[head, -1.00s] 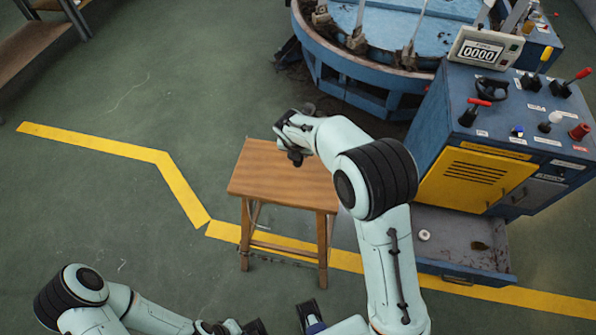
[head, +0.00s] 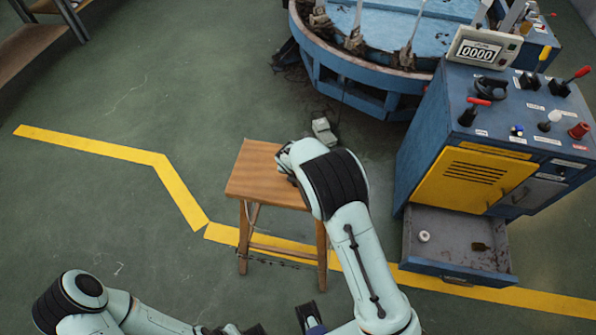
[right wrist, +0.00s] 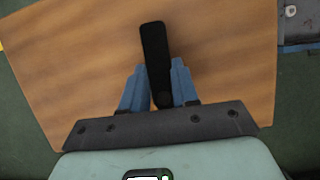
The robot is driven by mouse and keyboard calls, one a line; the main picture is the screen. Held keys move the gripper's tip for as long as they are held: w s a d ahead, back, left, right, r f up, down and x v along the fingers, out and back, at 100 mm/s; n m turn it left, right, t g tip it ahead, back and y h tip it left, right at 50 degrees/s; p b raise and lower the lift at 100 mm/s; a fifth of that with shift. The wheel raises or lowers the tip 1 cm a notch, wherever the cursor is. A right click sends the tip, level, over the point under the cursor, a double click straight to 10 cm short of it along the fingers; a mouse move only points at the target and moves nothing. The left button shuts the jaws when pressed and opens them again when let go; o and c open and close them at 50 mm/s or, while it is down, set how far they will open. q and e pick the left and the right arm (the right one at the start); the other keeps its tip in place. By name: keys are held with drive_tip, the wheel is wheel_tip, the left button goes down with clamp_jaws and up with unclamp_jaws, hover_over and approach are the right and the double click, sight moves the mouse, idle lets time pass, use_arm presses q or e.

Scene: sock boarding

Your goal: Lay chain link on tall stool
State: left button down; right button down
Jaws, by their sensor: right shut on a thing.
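The tall stool (head: 262,170) is wooden with a flat rectangular top and stands on the green floor in the middle of the head view. Its top also fills much of the right wrist view (right wrist: 70,60). My right gripper (right wrist: 157,74) is over the stool top, its blue fingers shut on the chain link (right wrist: 155,45), a dark, flat, rounded bar. I cannot tell whether the link touches the wood.
A blue control cabinet (head: 425,135) stands right of the stool, with an open drawer (head: 458,268) holding a white ring-like item (head: 424,236) and a small brown piece. A round blue machine (head: 350,80) and a grey pedal (head: 323,130) are behind.

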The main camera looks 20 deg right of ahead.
drive_tip(key=shift+f, duration=0.1)
drive_tip(key=c, duration=0.8)
unclamp_jaws()
drive_tip(key=shift+c, duration=0.2)
drive_tip(key=shift+a+r, duration=0.1)
drive_tip(key=shift+r, duration=0.3)
drive_tip(key=v, duration=1.1)
drive_tip(key=shift+s+r+p, duration=0.15)
drive_tip(key=shift+p, duration=0.25)
drive_tip(key=shift+a, duration=0.1)
